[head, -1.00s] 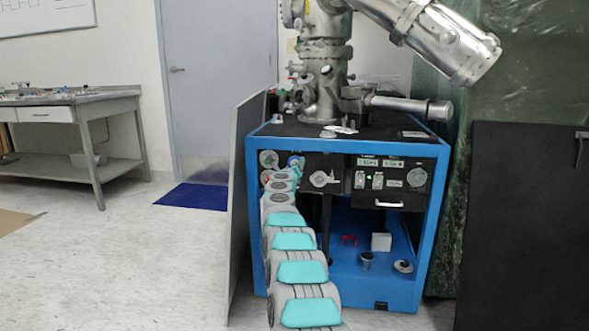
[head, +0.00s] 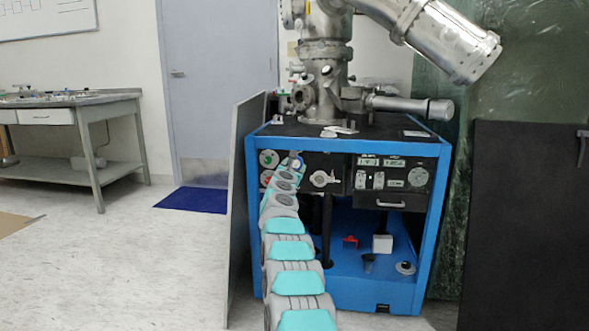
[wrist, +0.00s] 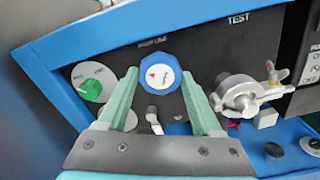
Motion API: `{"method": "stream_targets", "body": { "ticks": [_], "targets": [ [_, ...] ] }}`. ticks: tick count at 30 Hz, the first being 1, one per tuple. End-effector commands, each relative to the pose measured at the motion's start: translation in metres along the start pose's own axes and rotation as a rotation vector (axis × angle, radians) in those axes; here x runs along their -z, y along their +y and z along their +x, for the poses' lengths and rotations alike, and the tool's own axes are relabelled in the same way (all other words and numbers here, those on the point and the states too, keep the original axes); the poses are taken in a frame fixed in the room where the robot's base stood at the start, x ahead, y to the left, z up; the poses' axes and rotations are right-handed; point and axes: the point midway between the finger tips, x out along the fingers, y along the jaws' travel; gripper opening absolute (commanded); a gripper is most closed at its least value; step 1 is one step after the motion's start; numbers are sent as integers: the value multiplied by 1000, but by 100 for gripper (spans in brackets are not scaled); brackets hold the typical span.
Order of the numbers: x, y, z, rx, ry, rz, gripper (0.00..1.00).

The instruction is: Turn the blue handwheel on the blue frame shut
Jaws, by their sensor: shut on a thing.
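The blue handwheel (wrist: 160,73) is on the dark front panel of the blue frame (head: 437,220). It has a white centre with a red mark. In the wrist view my gripper (wrist: 160,79) has its two pale green fingers on either side of the wheel's rim, shut on it. In the head view my arm reaches to the upper left of the panel. It covers most of the wheel there.
A green knob (wrist: 90,87) sits left of the wheel. A silver valve (wrist: 241,96) with a handle is to its right. A grey board (head: 242,200) stands along the frame's left side. Open floor (head: 130,270) lies to the left.

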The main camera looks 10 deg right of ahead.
Motion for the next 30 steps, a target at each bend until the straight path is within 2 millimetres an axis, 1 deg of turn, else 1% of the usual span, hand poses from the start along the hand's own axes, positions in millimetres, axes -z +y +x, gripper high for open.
{"method": "stream_targets", "body": {
  "ticks": [1, 18, 24, 30],
  "targets": [
    [4, -1, 0, 2, 2, 42, 11],
    [2, 0, 0, 0, 1, 577, 11],
    [2, 1, 0, -1, 0, 734, 11],
    [3, 1, 0, 0, 3, 849, 11]
  ]
}}
